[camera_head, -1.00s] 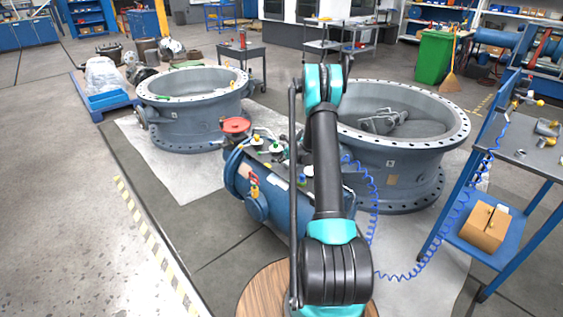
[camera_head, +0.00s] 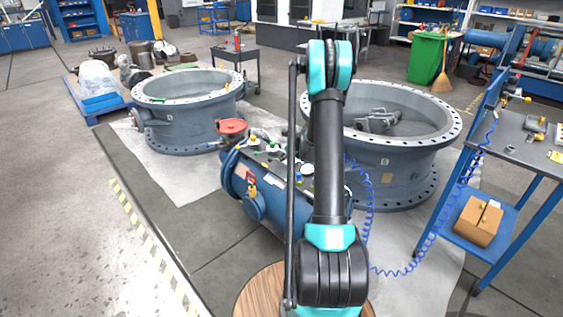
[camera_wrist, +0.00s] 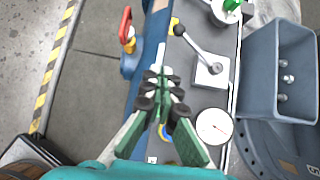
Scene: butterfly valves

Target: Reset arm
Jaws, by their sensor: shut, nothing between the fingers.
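My gripper (camera_wrist: 163,78) shows in the wrist view with its green fingers drawn together and nothing between them. It is above a blue cylindrical assembly with a grey panel, which carries a lever (camera_wrist: 195,45), a round white gauge (camera_wrist: 214,126) and a red handle (camera_wrist: 126,28). How far above it is, I cannot tell. In the head view my arm rises in the middle, and my gripper is hidden behind it. The blue cylinder (camera_head: 280,200) lies beyond my arm, partly covered by it.
Two large grey-blue valve rings stand behind, one at left (camera_head: 180,128) and one at right (camera_head: 400,168). A blue-framed bench (camera_head: 515,150) with a cardboard box (camera_head: 478,222) stands at right. A coiled blue hose (camera_head: 370,200) hangs near my arm. Floor at left is clear.

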